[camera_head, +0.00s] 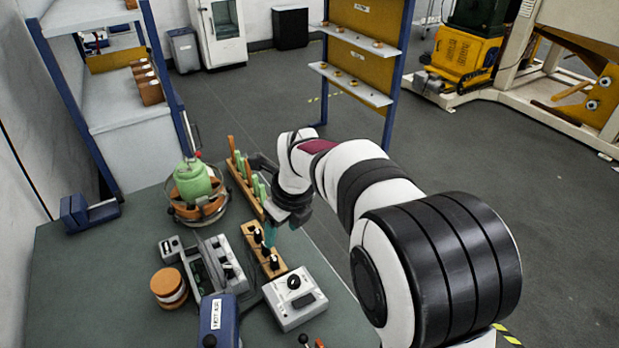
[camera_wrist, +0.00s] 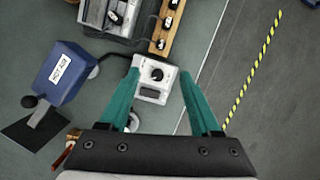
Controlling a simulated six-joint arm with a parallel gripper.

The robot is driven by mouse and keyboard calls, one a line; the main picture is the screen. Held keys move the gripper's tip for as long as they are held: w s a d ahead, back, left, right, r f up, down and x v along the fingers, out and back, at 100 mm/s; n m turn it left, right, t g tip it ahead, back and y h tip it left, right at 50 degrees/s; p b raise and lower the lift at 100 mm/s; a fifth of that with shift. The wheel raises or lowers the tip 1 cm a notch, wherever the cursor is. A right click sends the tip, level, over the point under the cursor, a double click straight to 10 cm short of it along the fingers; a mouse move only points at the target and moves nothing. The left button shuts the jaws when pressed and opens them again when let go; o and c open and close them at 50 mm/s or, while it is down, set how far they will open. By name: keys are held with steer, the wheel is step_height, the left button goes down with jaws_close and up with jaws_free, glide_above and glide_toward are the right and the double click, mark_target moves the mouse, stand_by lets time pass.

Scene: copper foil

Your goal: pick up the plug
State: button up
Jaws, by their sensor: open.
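My gripper (camera_wrist: 160,75) is open and empty, with two teal fingers spread apart. In the wrist view the white box (camera_wrist: 153,86) with a black knob shows between the fingers, below them. In the head view my gripper (camera_head: 272,231) hangs over the wooden strip. That wooden strip (camera_head: 277,270) carries several small black pieces, which look like plugs (camera_head: 274,263). They also show in the wrist view (camera_wrist: 173,4), at the top and ahead of the fingers. I cannot tell which one the task means. In the head view the fingers partly hide the strip.
The white box (camera_head: 296,300) stands right of a grey instrument (camera_head: 217,265). A blue labelled box (camera_head: 218,320) is at the front. A green vessel (camera_head: 193,180), a copper spool (camera_head: 168,287) and a rack of coloured handles (camera_head: 240,172) stand around. The table's right edge is close by.

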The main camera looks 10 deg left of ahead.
mark_target(274, 258)
steer(key=x, duration=1.6)
steer(key=shift+w+a+r, duration=0.1)
steer(key=shift+w+a, duration=0.25)
steer(key=shift+a, duration=0.05)
jaws_close()
